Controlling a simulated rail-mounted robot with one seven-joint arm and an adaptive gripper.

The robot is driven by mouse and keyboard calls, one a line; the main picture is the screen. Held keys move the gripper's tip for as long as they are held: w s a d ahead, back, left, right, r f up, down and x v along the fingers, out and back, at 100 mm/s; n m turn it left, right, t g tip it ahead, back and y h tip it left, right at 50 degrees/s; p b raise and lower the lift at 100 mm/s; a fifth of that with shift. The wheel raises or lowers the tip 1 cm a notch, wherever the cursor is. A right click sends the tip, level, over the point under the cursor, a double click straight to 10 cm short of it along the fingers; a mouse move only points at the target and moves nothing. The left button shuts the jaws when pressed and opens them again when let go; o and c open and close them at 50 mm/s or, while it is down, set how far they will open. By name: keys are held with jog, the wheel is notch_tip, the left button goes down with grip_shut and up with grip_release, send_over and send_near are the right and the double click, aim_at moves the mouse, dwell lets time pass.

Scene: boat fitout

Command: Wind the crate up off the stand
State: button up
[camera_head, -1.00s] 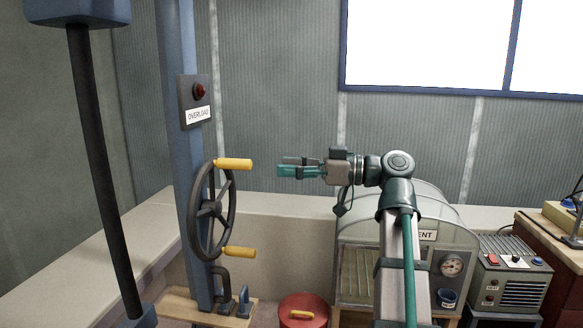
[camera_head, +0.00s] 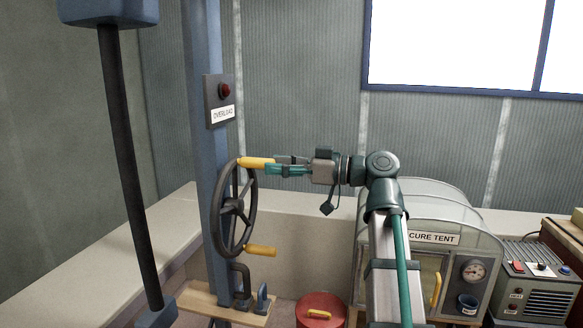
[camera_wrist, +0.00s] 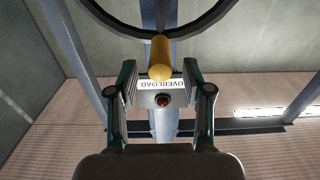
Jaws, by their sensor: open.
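A dark handwheel (camera_head: 234,208) stands on a blue post, with a yellow upper handle (camera_head: 256,162) and a yellow lower handle (camera_head: 260,251). My gripper (camera_head: 274,165) is level with the upper handle, its fingertips at the handle's free end. In the wrist view my gripper (camera_wrist: 160,88) is open, and the upper handle (camera_wrist: 161,58) points in between its fingers. I cannot tell whether either finger touches it. The crate and the stand cannot be made out in these views.
An overload box (camera_head: 220,101) with a red lamp is on the post above the wheel. A dark pole (camera_head: 127,160) hangs at the left. The cure tent (camera_head: 432,238) stands below and right of my arm. A red lidded tub (camera_head: 320,311) is on the floor.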

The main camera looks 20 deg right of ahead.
aim_at(241, 162)
jog(key=shift+b+x, duration=0.6)
jog(key=shift+x, duration=1.6)
jog(key=c, duration=0.9)
